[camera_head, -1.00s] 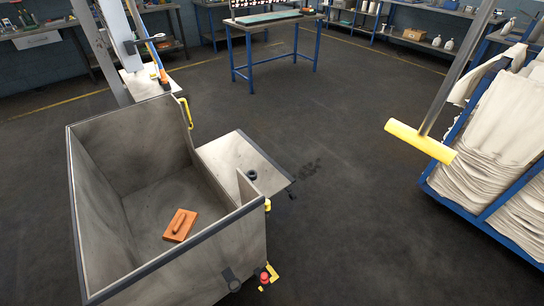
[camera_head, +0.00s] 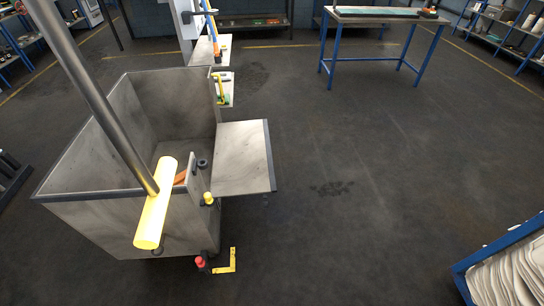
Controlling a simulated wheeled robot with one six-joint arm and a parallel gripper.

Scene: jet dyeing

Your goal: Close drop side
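A grey open-topped bin (camera_head: 84,154) with dark rims stands at the left. Its drop side (camera_head: 243,157) is a flat panel lying out to the right, roughly level, with a dark strip along its outer edge. The right side of the bin is open there. A yellow handle (camera_head: 219,90) shows at the far post and a yellow knob (camera_head: 208,198) at the near post. A dark round fitting (camera_head: 202,163) sits near the panel's inner edge. My gripper is not in view.
A steel rod with a yellow crossbar (camera_head: 153,205) hangs across the bin's near side in the picture. A blue-legged table (camera_head: 385,20) stands behind. The floor right of the panel is clear.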

